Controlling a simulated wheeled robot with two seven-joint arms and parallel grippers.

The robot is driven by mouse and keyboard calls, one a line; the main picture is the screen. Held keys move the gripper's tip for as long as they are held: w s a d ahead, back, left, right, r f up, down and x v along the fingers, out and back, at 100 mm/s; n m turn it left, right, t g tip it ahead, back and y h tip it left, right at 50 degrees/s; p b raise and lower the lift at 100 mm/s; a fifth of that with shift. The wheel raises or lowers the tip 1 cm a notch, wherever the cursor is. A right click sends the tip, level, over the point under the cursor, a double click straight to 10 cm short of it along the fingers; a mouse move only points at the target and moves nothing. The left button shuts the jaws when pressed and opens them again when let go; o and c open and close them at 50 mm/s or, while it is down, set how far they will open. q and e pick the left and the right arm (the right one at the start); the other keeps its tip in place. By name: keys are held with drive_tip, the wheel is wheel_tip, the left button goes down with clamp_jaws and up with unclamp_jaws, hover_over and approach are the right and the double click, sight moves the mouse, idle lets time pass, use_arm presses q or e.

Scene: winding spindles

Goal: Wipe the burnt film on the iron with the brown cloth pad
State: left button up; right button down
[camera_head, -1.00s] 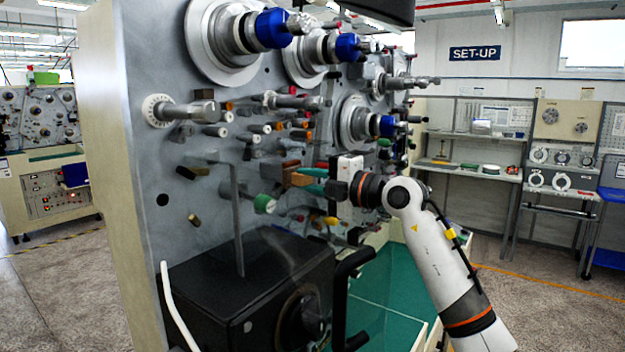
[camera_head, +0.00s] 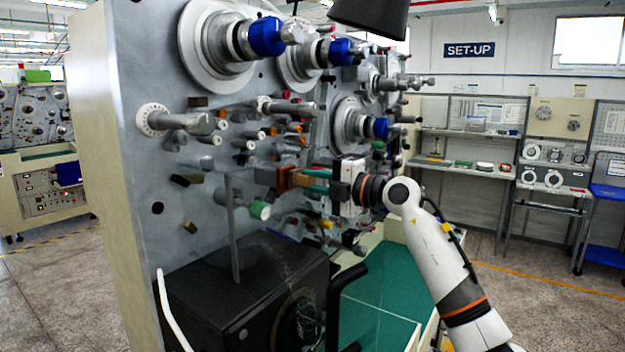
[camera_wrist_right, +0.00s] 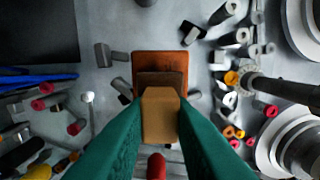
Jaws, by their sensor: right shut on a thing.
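My right gripper (camera_head: 316,179) has teal fingers and is shut on a tan-brown block, the cloth pad (camera_wrist_right: 160,115). The pad stands between the fingertips in the right wrist view, and the fingers hide its sides. Straight beyond it is a rust-orange block, which I take as the iron (camera_wrist_right: 160,62); it also shows in the head view (camera_head: 286,179) on the machine's panel. A dark brown patch, probably the burnt film (camera_wrist_right: 160,79), covers part of its face and is partly hidden by the pad. I cannot tell whether pad and iron touch. My left gripper is out of view.
The grey machine panel (camera_head: 135,80) carries several spindles, rollers and pegs close around the gripper. A large black box (camera_head: 235,290) sits below. A blue-capped spindle (camera_head: 378,128) is up and to the right of the gripper.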

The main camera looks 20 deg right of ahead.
drive_tip(key=shift+r, duration=0.1)
drive_tip(key=shift+s+a+p, duration=0.45)
drive_tip(key=shift+s+a, duration=0.15)
drive_tip(key=shift+a, duration=0.25)
drive_tip(key=shift+s+a+p, duration=0.45)
drive_tip(key=shift+s+a, duration=0.1)
drive_tip(key=shift+a, duration=0.3)
drive_tip(key=shift+s+d, duration=0.1)
drive_tip(key=shift+b+v, duration=0.5)
drive_tip(key=shift+v, duration=2.25)
